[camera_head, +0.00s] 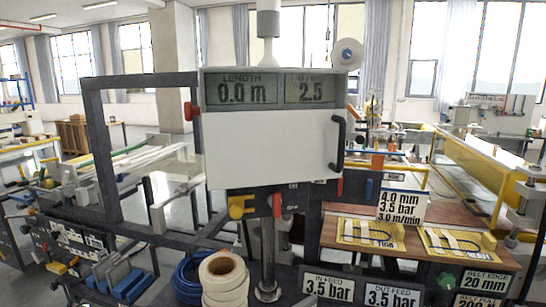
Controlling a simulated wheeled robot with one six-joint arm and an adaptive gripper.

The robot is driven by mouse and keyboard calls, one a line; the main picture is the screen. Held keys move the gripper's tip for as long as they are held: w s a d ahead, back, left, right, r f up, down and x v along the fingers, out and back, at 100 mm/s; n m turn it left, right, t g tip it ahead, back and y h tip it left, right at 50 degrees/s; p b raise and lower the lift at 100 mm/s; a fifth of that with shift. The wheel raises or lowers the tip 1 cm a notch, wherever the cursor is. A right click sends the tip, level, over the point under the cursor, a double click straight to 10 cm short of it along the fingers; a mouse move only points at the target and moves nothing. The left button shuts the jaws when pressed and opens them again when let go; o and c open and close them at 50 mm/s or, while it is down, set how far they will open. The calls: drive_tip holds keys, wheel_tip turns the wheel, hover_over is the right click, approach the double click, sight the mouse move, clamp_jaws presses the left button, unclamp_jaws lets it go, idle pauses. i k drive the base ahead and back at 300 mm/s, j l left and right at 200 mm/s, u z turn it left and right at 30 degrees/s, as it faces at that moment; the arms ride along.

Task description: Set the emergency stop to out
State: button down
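I cannot single out the emergency stop for certain. A red knob (192,111) sits on the left side of the white cabinet with the displays, and a red part (352,113) sits on its right side. Below the cabinet, a dark panel (312,199) carries a yellow part (241,206), a red switch-like part (277,204) with small labels, and a smaller red part (340,188). Whether any of these is pressed in or out is too small to tell. My gripper is not in view.
The white cabinet (268,150) with a black handle (338,142) blocks the middle; its displays read 0.0 m and 2.5. A dark frame (92,150) stands at left. White rolls (222,270) and a blue coil (187,275) lie below. A wooden bench (340,232) holds yellow trays at right.

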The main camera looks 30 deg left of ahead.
sight(190, 111)
drive_tip(key=u, duration=1.3)
